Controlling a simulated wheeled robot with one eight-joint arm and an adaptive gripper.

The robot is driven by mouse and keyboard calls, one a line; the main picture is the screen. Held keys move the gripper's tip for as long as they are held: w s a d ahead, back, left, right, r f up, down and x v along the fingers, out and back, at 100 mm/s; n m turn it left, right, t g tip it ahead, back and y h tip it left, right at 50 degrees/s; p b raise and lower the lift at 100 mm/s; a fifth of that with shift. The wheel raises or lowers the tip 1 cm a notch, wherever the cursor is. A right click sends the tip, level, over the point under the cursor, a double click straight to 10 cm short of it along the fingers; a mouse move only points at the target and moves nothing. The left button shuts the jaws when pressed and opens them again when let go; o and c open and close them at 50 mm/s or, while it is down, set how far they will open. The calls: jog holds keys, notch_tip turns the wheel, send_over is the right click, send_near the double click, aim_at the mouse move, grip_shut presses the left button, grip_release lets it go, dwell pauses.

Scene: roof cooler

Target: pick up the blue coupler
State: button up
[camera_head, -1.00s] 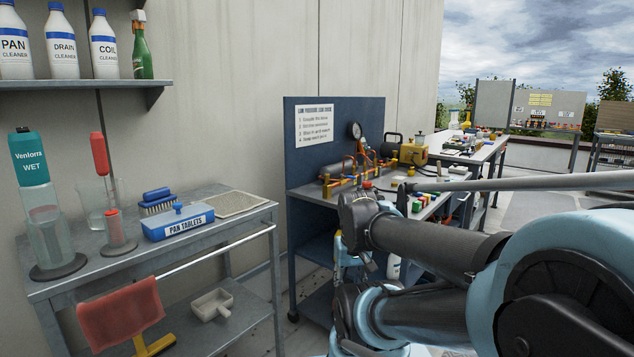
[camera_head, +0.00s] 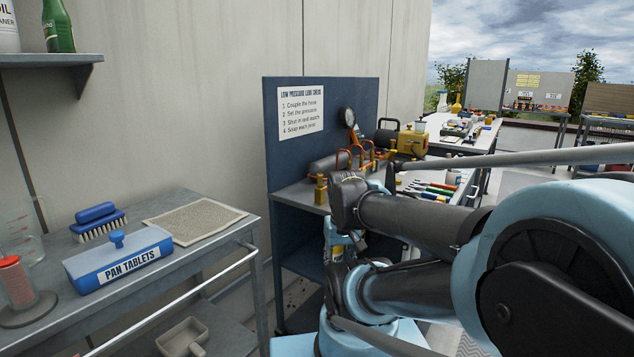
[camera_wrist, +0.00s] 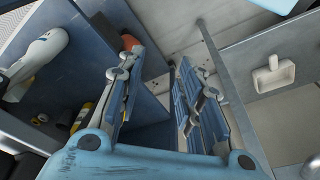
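I cannot pick out a blue coupler in either view. The leak-check bench (camera_head: 298,194) stands ahead with a pressure gauge, brass fittings (camera_head: 321,189) and a hose assembly on it. My arm hides part of its top. In the wrist view my gripper (camera_wrist: 158,56) is open, its two fingers apart with nothing between them. It points down past the bench's side and the floor gap.
A grey cart at the left holds a blue pan tablets box (camera_head: 118,262), a blue brush (camera_head: 97,220) and a mesh pad (camera_head: 195,220). A white scoop (camera_wrist: 272,74) lies on its lower shelf. A white bottle (camera_wrist: 40,58) is inside the bench. More benches stand behind at the right.

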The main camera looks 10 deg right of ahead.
jog(key=shift+o, duration=0.9)
jog(key=shift+d, duration=0.1)
jog(key=o, duration=0.3)
jog(key=shift+s+r, duration=0.15)
jog(key=shift+r, duration=0.05)
jog(key=shift+o, duration=0.2)
jog(key=w+d+r+m+g, duration=0.1)
jog(key=w+d+r+m, duration=0.3)
jog(key=w+r, duration=0.35)
jog(key=w+d+r+m+y, duration=0.1)
jog(key=w+d+r+m, duration=0.35)
jog(key=w+r, duration=0.3)
jog(key=w+d+r+m+g, duration=0.1)
jog(key=w+d+r+m, duration=0.35)
jog(key=w+r, duration=0.35)
jog(key=w+d+m, duration=0.5)
jog(key=w+d, duration=0.3)
jog(key=w, duration=0.1)
jog(key=shift+y, duration=0.4)
jog(key=f, duration=0.3)
jog(key=a+f, duration=0.1)
jog(key=f, duration=0.6)
jog(key=shift+s+a+f, duration=0.1)
jog(key=shift+s+a, duration=0.05)
notch_tip(320, 180, down, 4)
jog(key=shift+f, duration=0.75)
